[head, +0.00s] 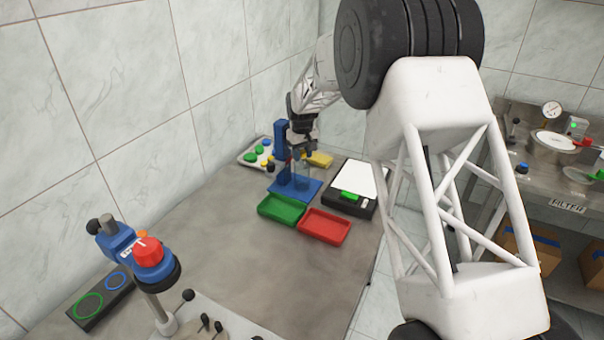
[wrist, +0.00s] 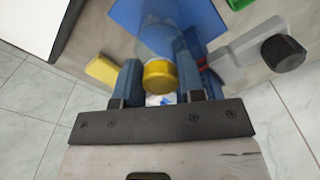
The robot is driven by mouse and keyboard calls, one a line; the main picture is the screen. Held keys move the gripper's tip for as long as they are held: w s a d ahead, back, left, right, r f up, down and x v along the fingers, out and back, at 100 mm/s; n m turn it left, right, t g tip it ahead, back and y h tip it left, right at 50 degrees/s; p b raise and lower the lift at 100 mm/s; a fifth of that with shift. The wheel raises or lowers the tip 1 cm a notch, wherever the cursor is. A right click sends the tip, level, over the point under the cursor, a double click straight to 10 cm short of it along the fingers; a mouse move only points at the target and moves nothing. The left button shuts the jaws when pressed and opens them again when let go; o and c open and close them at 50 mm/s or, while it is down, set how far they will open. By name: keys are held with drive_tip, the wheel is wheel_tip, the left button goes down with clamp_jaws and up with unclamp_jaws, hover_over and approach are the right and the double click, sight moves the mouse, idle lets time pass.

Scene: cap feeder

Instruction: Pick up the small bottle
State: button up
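The small bottle shows in the wrist view as a clear, see-through body (wrist: 157,39) with a yellow cap (wrist: 160,76). It is over the blue base plate (wrist: 205,17). In the head view a clear shape (head: 300,172) stands at the blue stand, below my gripper (head: 299,150). In the wrist view my gripper's two blue-grey fingers (wrist: 160,82) stand on either side of the yellow cap, with hardly any gap visible. Whether they press on it, I cannot tell. Part of the bottle is hidden by the cap and fingers.
A green tray (head: 281,209) and a red tray (head: 325,227) lie in front of the blue plate. A black device with a white top (head: 359,178) is at the right. A tray with coloured caps (head: 246,158) and a yellow block (head: 320,159) are close by. The table's middle is clear.

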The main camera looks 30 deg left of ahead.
drive_tip(key=shift+f, duration=0.15)
clamp_jaws()
drive_tip(key=shift+r, duration=0.4)
wheel_tip(320, 180, up, 3)
drive_tip(key=s+d+r, duration=0.1)
drive_tip(key=s+d, duration=0.8)
drive_tip(key=s, duration=0.3)
drive_tip(key=shift+s+d+r, duration=0.2)
drive_tip(key=shift+s+d, duration=0.15)
idle(0.4)
